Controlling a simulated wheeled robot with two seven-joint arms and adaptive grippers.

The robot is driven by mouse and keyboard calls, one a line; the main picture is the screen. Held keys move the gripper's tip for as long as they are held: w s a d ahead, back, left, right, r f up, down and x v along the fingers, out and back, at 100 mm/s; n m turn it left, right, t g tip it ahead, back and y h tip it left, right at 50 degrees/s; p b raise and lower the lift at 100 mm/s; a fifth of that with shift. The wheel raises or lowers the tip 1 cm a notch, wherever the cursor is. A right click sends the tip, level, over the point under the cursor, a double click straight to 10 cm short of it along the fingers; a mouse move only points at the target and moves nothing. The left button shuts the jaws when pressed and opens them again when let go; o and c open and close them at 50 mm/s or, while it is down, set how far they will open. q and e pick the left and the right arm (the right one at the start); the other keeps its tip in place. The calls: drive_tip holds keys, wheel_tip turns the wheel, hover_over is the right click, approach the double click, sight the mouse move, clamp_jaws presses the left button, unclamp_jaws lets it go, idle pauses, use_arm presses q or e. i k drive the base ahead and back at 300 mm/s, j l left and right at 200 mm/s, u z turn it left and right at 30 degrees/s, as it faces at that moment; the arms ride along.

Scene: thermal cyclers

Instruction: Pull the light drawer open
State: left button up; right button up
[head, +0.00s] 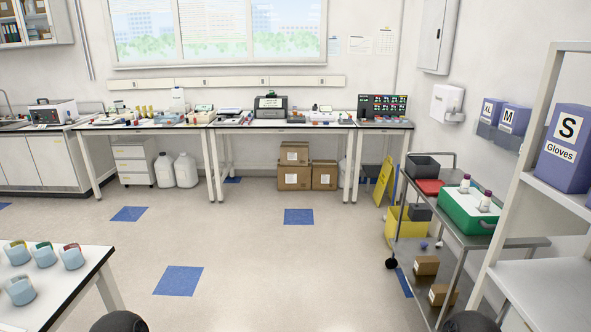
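A small white drawer unit (134,161) stands on the floor under the left lab bench, across the room. Its stacked light drawer fronts look shut, though they are small at this distance. I cannot tell which front is the light drawer. Neither of my grippers is in view; only dark rounded parts that seem to be mine show at the bottom edge.
Two white jugs (185,170) stand right of the drawer unit. Cardboard boxes (294,176) sit under the middle bench. A white table (60,280) is near left. A metal cart (475,240) and shelf (555,185) stand right. The central floor is clear.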

sight(260, 113)
drive_tip(key=i+j, duration=0.1)
drive_tip(key=i, duration=5.95)
drive_tip(key=l, duration=0.1)
